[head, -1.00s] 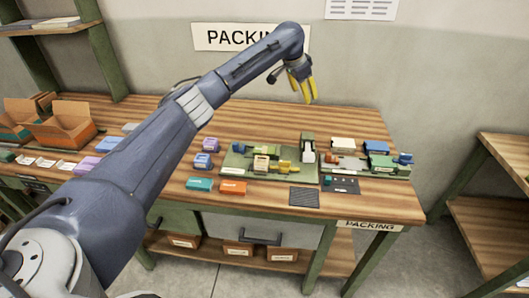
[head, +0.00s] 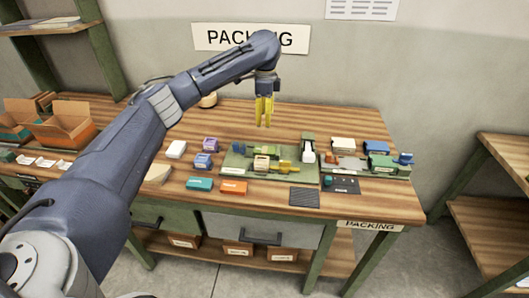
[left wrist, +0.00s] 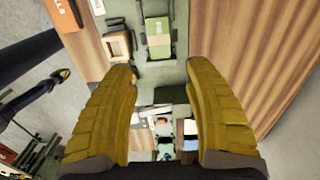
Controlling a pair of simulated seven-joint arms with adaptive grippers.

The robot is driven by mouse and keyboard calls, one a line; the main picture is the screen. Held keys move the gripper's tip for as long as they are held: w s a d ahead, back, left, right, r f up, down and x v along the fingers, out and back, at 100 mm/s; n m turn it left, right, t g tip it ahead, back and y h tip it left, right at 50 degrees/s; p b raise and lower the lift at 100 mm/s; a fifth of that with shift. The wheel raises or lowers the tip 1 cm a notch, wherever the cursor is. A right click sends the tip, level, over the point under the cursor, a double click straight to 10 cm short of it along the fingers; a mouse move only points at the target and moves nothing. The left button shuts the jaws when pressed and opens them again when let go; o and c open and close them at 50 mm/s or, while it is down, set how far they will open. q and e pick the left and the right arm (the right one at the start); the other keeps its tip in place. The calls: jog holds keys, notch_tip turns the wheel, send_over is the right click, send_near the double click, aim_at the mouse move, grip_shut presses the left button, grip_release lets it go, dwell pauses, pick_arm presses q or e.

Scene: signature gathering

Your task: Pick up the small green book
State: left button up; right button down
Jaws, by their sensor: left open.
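A small green book (head: 268,150) lies on the flat green tray (head: 235,165) near the middle of the table, just behind a beige box (head: 261,163). In the left wrist view what looks like the same green book (left wrist: 158,38), with a pale label, shows at the top middle, ahead of the fingers. My left gripper (head: 264,110) hangs above and behind the tray with its yellow fingers pointing down. Its fingers (left wrist: 165,100) are apart and nothing is between them. The gripper does not touch the book.
A yellow item (head: 284,167) sits on the tray near the book. Teal (head: 199,184) and orange (head: 233,187) boxes lie in front. Bare wood lies behind the tray.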

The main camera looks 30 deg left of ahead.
pick_arm(q)
send_over(265, 149)
notch_tip(265, 149, down, 10)
jog(key=shift+r, duration=0.1)
jog(key=shift+s+f, duration=0.15)
jog(key=shift+f, duration=2.55)
jog(key=shift+c, duration=0.3)
jog(key=c, duration=0.9)
